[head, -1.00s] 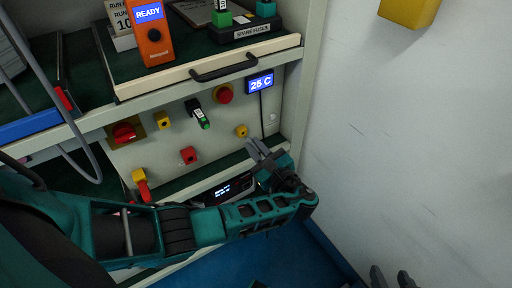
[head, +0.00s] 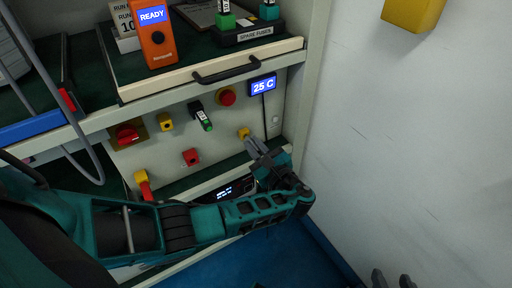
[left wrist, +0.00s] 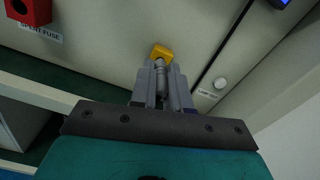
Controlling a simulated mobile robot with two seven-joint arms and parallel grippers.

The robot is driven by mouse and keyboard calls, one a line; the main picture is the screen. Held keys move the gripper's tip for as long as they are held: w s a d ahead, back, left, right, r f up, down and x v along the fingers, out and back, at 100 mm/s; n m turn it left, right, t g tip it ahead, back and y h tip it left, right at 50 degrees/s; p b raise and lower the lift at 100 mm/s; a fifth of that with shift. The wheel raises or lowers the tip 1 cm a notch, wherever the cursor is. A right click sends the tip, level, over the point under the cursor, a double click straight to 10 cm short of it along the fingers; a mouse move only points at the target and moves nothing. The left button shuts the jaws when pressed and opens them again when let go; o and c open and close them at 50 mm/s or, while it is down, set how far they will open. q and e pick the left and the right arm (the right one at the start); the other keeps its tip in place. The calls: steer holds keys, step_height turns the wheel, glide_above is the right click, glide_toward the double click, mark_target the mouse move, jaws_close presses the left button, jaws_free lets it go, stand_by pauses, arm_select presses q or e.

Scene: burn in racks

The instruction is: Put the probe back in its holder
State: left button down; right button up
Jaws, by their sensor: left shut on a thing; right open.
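A small yellow holder (head: 243,132) is on the lower rack panel, left of and below the 25 C display. It also shows in the left wrist view (left wrist: 161,51), just past my fingertips. My left gripper (head: 256,146) is shut on the probe, at the panel. In the left wrist view, the grey cylindrical probe (left wrist: 160,72) lies between the fingers (left wrist: 162,88), its far end at the yellow holder. I cannot tell whether it is inside the holder or only against it. My right gripper (head: 391,280) is open and empty at the bottom edge, partly cut off.
The 25 C display (head: 262,86) has a black cable running down the panel. A white button (left wrist: 220,83) is right of the holder. A shelf with a black handle (head: 226,71) overhangs; a white wall is right.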

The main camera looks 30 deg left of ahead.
arm_select(q)
steer(key=shift+w+a, duration=0.2)
steer(key=shift+a, duration=0.1)
steer(key=c, duration=1)
jaws_free()
arm_select(e)
steer(key=shift+d, duration=0.1)
arm_select(q)
steer(key=p+v, duration=0.1)
steer(key=v, duration=1.2)
steer(key=shift+a+p, duration=0.1)
steer(key=shift+p, duration=0.25)
arm_select(e)
steer(key=shift+s+d+r, duration=0.1)
steer(key=shift+s+d, duration=0.1)
steer(key=shift+d, duration=0.15)
arm_select(q)
steer(key=shift+f, duration=0.1)
